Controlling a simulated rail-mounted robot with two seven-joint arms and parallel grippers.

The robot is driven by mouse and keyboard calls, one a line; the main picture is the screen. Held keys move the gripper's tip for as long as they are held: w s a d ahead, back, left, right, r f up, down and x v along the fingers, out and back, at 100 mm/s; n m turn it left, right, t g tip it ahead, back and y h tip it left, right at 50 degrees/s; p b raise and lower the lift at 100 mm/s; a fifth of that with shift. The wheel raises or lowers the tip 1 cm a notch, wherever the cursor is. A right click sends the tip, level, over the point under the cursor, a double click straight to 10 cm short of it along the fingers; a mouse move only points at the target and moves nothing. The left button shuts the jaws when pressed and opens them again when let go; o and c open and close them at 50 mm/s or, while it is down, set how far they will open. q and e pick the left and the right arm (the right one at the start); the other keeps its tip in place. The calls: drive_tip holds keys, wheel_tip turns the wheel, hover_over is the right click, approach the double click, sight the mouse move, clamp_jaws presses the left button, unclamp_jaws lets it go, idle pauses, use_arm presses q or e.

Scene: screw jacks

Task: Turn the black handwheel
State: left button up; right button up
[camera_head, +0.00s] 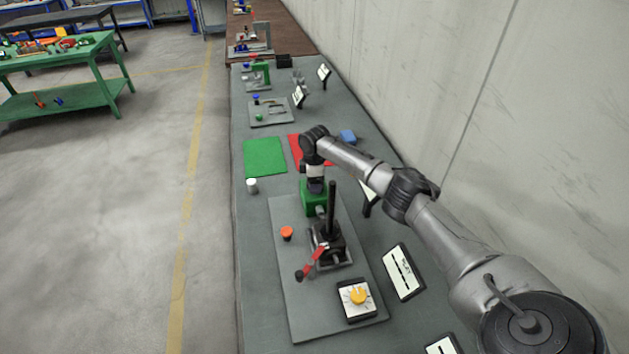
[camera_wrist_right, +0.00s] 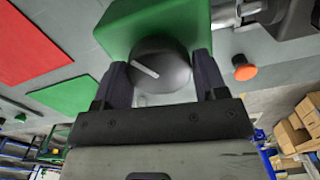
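The black handwheel (camera_wrist_right: 160,66) is a round knob with a white line across its face. It sits on the front of a green block (camera_wrist_right: 128,22), which also shows in the head view (camera_head: 309,205). In the head view, my right gripper (camera_head: 316,186) is at the green block and the handwheel cannot be made out. In the right wrist view, the two dark fingers of my right gripper (camera_wrist_right: 160,72) stand on opposite sides of the handwheel, close against its rim, and look shut on it. My left gripper is in neither view.
The grey board (camera_head: 296,315) also carries an orange button (camera_head: 287,232), a black upright post (camera_head: 332,205), a red lever (camera_head: 318,252) and a yellow dial (camera_head: 358,295). A white cylinder (camera_head: 252,186) and a green mat (camera_head: 264,157) lie beyond it. A wall runs along the right.

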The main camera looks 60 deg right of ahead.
drive_tip(key=c, duration=0.5)
drive_tip(key=shift+o, duration=0.2)
drive_tip(key=shift+r+m+p, duration=0.25)
drive_tip(key=shift+m+p, duration=0.35)
drive_tip(key=shift+p, duration=0.3)
drive_tip(key=m+p, duration=0.3)
drive_tip(key=shift+p, duration=0.3)
drive_tip(key=m+p, duration=0.2)
drive_tip(key=m, duration=0.2)
drive_tip(key=m+p, duration=0.2)
drive_tip(key=m, duration=0.1)
drive_tip(key=shift+f+m, duration=0.1)
drive_tip(key=shift+m, duration=0.2)
drive_tip(key=m+p, duration=0.1)
drive_tip(key=m, duration=0.3)
drive_tip(key=shift+d+m, duration=0.1)
drive_tip(key=shift+m, duration=0.2)
drive_tip(key=m+p, duration=0.1)
drive_tip(key=m, duration=0.3)
drive_tip(key=shift+m, duration=0.3)
drive_tip(key=m, duration=0.3)
drive_tip(key=shift+m, duration=0.3)
drive_tip(key=m, duration=0.3)
drive_tip(key=shift+m, duration=1)
